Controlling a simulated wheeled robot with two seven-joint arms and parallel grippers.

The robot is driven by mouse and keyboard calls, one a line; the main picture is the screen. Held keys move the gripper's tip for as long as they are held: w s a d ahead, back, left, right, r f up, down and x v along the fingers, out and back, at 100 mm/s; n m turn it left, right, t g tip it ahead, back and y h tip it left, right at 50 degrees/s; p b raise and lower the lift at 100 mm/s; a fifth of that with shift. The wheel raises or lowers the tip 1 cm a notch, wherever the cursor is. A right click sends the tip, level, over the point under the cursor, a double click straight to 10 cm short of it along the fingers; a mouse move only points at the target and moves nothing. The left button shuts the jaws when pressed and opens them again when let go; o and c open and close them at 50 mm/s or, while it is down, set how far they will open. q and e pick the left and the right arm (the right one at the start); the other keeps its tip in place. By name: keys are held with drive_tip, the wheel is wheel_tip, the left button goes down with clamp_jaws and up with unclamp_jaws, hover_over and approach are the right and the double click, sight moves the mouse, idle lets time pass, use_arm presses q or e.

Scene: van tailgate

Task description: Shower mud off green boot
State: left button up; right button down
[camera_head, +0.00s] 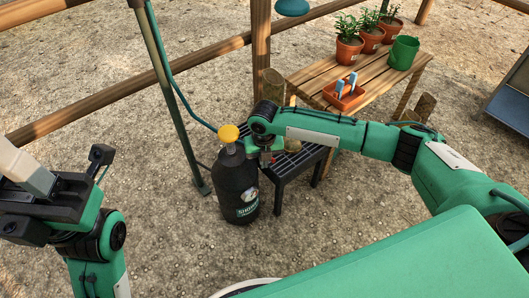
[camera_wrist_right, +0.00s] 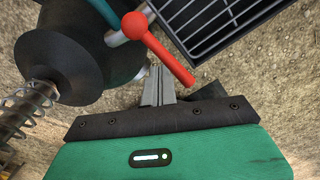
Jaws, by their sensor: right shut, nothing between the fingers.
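The black shower tank (camera_head: 238,180) with a yellow cap (camera_head: 229,133) stands upright on the gravel. A teal hose (camera_head: 180,95) runs from it up along a post to a round teal shower head (camera_head: 291,6). In the right wrist view, a red lever with a ball end (camera_wrist_right: 160,48) sits beside the tank (camera_wrist_right: 72,48). My right gripper (camera_wrist_right: 159,82) is shut and empty, its fingertips close to the lever; contact is unclear. In the head view this gripper (camera_head: 266,158) is beside the tank. My left gripper's fingers are not clear. I cannot make out the green boot; my right arm hides part of the scene.
A black slatted grate stand (camera_head: 297,160) is right of the tank, also in the right wrist view (camera_wrist_right: 215,22). A wooden bench (camera_head: 312,78) holds potted plants, a green pot (camera_head: 404,53) and a red tool tray (camera_head: 344,95). A wooden fence (camera_head: 130,90) runs behind.

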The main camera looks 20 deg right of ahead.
drive_tip(key=shift+w+d+p, duration=0.2)
drive_tip(key=shift+w+d, duration=0.2)
drive_tip(key=shift+d, duration=0.3)
drive_tip(key=shift+w+d+p, duration=0.15)
drive_tip(key=shift+w+d, duration=0.2)
drive_tip(key=shift+d, duration=0.35)
drive_tip(key=r+p, duration=0.1)
drive_tip(key=p, duration=0.1)
drive_tip(key=r+p, duration=0.3)
drive_tip(key=shift+s+a+r+p, duration=0.1)
drive_tip(key=shift+a+r+p, duration=0.15)
drive_tip(key=shift+r+p, duration=0.15)
drive_tip(key=shift+f, duration=0.15)
drive_tip(key=w+d, duration=0.4)
drive_tip(key=shift+w+d, duration=0.2)
drive_tip(key=shift+d, duration=0.1)
